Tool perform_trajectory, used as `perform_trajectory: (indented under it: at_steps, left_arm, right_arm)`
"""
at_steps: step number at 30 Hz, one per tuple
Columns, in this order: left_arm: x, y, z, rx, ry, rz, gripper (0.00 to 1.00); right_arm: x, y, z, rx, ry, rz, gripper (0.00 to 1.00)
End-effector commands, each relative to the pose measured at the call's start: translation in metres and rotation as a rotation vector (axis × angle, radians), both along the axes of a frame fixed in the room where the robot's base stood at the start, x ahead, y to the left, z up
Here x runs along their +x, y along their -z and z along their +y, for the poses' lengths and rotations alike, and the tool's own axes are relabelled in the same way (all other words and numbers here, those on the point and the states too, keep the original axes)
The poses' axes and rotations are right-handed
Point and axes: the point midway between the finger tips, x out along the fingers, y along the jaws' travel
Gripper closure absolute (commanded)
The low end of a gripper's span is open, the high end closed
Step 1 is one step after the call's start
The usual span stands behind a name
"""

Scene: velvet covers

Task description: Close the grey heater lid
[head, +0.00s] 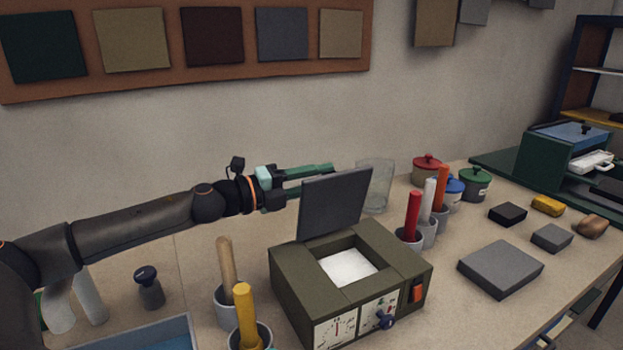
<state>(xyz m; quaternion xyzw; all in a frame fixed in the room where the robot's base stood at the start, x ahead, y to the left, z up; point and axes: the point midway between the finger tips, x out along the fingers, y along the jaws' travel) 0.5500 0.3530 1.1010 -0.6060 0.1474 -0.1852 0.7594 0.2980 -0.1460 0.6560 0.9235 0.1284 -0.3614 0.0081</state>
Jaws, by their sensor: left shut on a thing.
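The grey heater lid (336,204) stands raised, close to upright, at the back edge of the olive heater box (290,285). The heater's square opening shows a white surface (346,266) inside. My left gripper (322,176) reaches in from the left with green fingers at the lid's upper left edge. It is shut on the lid; the lid hides part of the fingers. My right gripper is not in view.
Cups with red, white and orange sticks (413,216) stand right of the heater; a clear glass (375,185) stands behind. Cups with wooden and yellow handles (243,303) stand at its left.

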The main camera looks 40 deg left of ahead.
Motion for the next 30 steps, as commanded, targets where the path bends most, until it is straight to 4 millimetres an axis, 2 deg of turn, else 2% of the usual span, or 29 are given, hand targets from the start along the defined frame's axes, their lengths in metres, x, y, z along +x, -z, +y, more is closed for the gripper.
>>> perform_trajectory:
  at_steps: [9, 24, 25, 30]
  left_arm:
    - [-0.007, 0.000, -0.014, 0.103, 0.000, -0.056, 1.00]
    - [-0.008, 0.000, -0.016, 0.119, 0.000, -0.064, 1.00]
    - [-0.008, 0.000, -0.016, 0.119, 0.000, -0.064, 0.58]
    - [-0.008, 0.000, -0.016, 0.119, 0.000, -0.062, 0.39]
  right_arm:
    - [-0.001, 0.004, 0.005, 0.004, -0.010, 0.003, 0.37]
    - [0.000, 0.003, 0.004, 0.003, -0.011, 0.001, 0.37]
    - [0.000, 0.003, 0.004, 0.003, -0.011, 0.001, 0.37]
    - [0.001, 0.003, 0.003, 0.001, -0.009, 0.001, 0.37]
